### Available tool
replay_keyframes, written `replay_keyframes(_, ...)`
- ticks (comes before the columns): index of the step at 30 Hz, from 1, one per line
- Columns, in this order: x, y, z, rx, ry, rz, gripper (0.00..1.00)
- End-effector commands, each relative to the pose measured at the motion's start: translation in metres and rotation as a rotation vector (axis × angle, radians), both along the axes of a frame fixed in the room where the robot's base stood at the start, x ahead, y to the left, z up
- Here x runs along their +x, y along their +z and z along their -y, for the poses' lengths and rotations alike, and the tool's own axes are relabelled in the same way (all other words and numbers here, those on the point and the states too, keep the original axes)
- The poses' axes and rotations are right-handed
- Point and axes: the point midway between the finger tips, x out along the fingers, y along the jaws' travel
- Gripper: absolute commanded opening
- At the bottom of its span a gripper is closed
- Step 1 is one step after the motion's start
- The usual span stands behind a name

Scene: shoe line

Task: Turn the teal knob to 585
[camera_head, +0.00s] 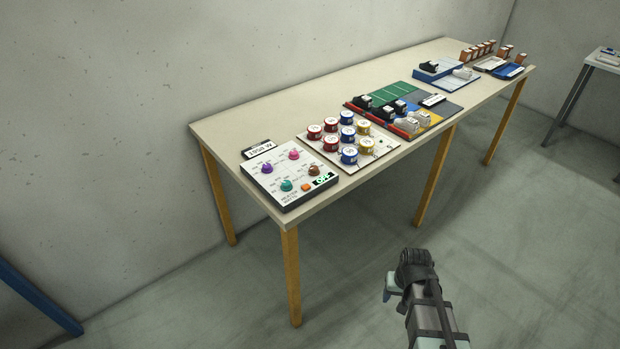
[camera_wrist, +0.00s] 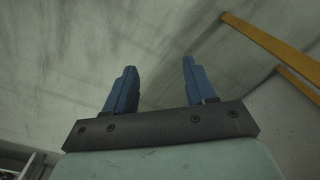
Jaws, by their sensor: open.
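The teal knob (camera_head: 287,185) sits on a white control panel (camera_head: 284,204) at the near left end of the long table. The panel also has a purple knob (camera_head: 267,168), a pink knob (camera_head: 294,154), a brown knob (camera_head: 314,170), an orange button (camera_head: 306,187) and a small display with green figures (camera_head: 322,179). The knob's pointer and scale marks are too small to read. My gripper (camera_wrist: 158,88) is open and empty in the wrist view, its two blue fingers apart. In the head view it is low in front of the table, well away from the panel.
A black-and-white label plate (camera_head: 259,151) stands behind the panel. To its right are a board with red, blue and yellow cans (camera_head: 348,155), coloured trays with shoes (camera_head: 412,124) and more trays farther back. The long table (camera_head: 228,127) has wooden legs. Floor between my arm and the table is clear.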

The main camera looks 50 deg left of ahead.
Motion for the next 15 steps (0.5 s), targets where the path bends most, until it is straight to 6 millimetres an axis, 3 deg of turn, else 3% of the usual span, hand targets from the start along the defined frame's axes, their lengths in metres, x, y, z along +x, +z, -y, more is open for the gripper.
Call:
replay_keyframes(1, 0.004, 0.015, -0.024, 0.022, 0.024, 0.017, 0.55)
replay_keyframes(3, 0.005, 0.035, -0.052, 0.05, 0.05, 0.036, 0.55)
replay_keyframes(15, -0.014, 0.167, -0.198, 0.21, 0.224, 0.111, 0.55)
